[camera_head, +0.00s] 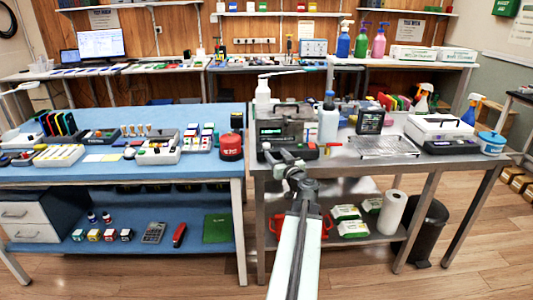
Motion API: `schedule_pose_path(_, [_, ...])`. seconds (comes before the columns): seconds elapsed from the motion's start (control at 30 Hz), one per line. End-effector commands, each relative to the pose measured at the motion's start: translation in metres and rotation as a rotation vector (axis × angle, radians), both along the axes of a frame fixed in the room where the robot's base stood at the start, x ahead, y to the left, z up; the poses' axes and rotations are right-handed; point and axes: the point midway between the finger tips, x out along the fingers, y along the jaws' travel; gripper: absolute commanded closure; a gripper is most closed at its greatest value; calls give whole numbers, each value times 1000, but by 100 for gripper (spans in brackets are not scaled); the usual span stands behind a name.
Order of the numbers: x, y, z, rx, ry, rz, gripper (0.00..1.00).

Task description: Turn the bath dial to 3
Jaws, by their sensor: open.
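A dark, boxy unit with a green-lit display (270,131) stands near the left end of the steel table; it looks like the bath. Its front lower edge is partly covered by my arm. A small pale round spot at its lower left front may be the dial, but it is too small to read any number or pointer. My arm reaches up from the bottom of the view, and my gripper (287,157) is in front of the unit's lower front. It is open, with nothing seen between the fingers. I cannot tell whether it touches the unit.
A wire rack (382,147) lies on the steel table (350,165). The blue-topped bench (190,170) to the left holds a red canister (231,147) and trays.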

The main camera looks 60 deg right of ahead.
Motion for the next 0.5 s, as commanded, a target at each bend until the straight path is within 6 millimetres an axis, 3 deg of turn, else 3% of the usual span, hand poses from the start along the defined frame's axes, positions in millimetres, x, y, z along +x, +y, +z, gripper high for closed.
schedule_pose_path(0.5, [63, -43, 0, 1, 0, 5, 50])
